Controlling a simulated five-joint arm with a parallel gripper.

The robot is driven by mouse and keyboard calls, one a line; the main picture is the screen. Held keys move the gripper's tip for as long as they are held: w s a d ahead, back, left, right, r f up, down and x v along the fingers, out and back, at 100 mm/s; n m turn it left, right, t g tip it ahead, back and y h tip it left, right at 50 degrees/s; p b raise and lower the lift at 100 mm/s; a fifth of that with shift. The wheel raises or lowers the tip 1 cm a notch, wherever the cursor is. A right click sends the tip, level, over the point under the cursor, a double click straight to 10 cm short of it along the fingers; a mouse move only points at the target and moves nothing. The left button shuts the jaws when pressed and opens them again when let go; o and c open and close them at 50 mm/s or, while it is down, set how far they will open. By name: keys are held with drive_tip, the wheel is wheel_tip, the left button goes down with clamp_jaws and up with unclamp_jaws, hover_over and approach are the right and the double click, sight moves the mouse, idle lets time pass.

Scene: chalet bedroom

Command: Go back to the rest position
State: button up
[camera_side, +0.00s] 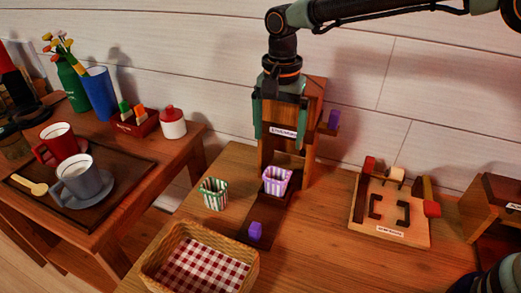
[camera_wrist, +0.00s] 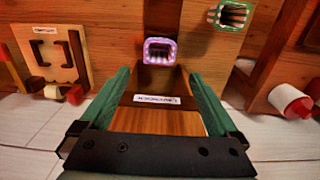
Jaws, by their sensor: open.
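My gripper (camera_side: 279,136) points down at the wooden box-like stand (camera_side: 311,150) with a small white label. Its green fingers are spread apart, and nothing shows between them but the stand's front behind. They also frame the stand and its label in the wrist view (camera_wrist: 158,76). A purple-striped cup (camera_side: 277,181) stands below the gripper on a dark strip, apart from the fingers; it shows past the fingertips in the wrist view (camera_wrist: 159,51).
A green-striped cup (camera_side: 213,194) stands left of the strip. A woven basket (camera_side: 248,270) with checked cloth is in front. A purple block (camera_side: 334,119) sticks out at the stand's right. A wooden board (camera_side: 402,231) with blocks is at right. A side table (camera_side: 105,228) holds mugs.

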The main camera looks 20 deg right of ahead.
drive_tip(key=s+d+r+t, duration=0.1)
drive_tip(key=s+d+r, duration=0.2)
drive_tip(key=d+r, duration=0.3)
drive_tip(key=s+d+r+n+t, duration=0.2)
drive_tip(key=s+d+n+t, duration=0.2)
drive_tip(key=s+d+n, duration=0.5)
drive_tip(key=s+d, duration=0.4)
drive_tip(key=d, duration=0.3)
drive_tip(key=shift+t, duration=0.3)
